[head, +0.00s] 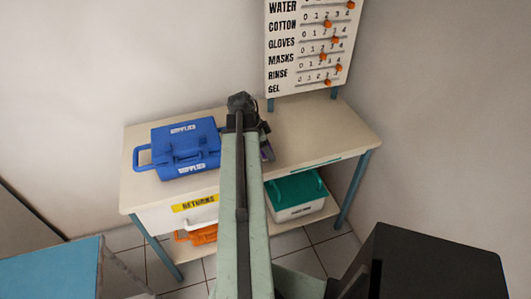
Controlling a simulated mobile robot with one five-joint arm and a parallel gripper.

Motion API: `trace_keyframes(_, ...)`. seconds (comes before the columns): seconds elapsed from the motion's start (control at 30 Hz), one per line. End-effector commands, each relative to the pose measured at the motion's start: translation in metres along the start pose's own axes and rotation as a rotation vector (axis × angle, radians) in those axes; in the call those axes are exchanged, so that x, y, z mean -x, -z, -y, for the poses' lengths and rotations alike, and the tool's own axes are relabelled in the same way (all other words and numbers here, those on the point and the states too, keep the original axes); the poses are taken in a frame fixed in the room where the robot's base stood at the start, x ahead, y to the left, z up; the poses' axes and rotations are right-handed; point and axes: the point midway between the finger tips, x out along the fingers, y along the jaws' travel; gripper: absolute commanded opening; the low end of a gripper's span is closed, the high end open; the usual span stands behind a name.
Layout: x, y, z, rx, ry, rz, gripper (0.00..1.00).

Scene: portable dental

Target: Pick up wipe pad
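No wipe pad can be made out in the head view. My arm reaches up the middle of the picture, over the cream table (320,130). My gripper (266,150) shows only as a small dark part beside the far end of the arm, over the tabletop. The arm hides most of it, so its fingers and anything between them cannot be seen. A blue supplies case (186,148) lies closed on the table, left of my arm.
A board with labelled rows and orange sliders (310,45) stands at the table's back. A yellow returns label (195,203) marks the front. A green-lidded box (296,195) and an orange item (197,236) sit below. The tabletop right of my arm is clear.

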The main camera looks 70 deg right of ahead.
Motion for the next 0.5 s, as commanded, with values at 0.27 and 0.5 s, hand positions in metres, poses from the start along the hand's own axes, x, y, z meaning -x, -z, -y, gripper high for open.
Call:
trace_keyframes(0.27,0.001,0.0,0.0,0.001,0.0,0.0,0.2)
trace_keyframes(0.5,0.022,0.008,0.0,0.001,0.001,0.0,0.2)
